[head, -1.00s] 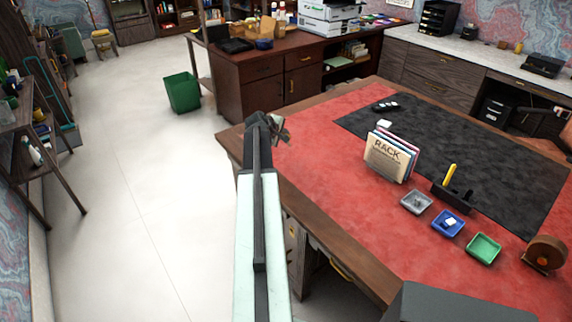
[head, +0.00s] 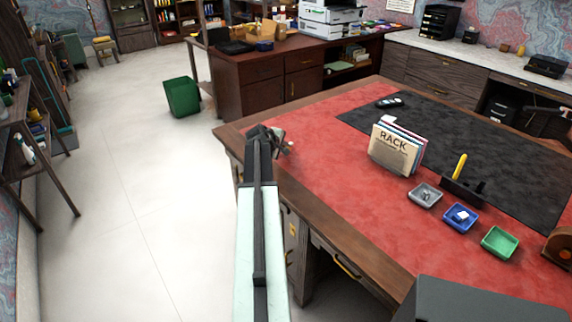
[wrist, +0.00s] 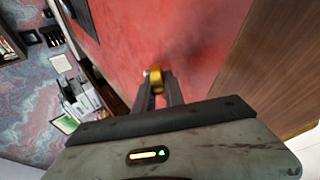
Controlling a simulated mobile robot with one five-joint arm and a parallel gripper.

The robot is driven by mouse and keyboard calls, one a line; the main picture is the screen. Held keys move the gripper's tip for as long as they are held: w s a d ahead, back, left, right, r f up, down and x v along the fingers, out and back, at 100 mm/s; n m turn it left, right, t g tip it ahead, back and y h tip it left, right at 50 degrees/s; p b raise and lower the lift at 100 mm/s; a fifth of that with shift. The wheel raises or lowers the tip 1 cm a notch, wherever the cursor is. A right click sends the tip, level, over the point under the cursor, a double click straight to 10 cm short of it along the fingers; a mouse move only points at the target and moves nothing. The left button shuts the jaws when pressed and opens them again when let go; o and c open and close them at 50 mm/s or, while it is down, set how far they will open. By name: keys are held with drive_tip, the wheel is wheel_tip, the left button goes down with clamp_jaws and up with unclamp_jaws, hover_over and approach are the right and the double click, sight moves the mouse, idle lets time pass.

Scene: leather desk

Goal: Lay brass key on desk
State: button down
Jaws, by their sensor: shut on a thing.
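The brass key (wrist: 154,76) shows in the wrist view as a small gold piece at the tips of my gripper (wrist: 159,90), which is shut on it. Most of the key is hidden by the fingers. In the head view my gripper (head: 280,143) is over the left edge of the desk, with the red leather desk top (head: 330,165) beyond and to its right. The wrist view also shows the red leather (wrist: 190,35) behind the key. I cannot tell how high the key is above it.
A file rack (head: 393,148), a pen holder (head: 463,190) and grey (head: 425,195), blue (head: 461,217) and green (head: 499,242) trays stand on the desk's right part. A black mat (head: 480,160) lies behind them. The red leather near my gripper is clear.

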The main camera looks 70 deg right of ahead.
drive_tip(key=c, duration=1.6)
unclamp_jaws()
drive_tip(key=shift+r, duration=0.1)
drive_tip(key=p+v, duration=0.5)
drive_tip(key=v, duration=0.3)
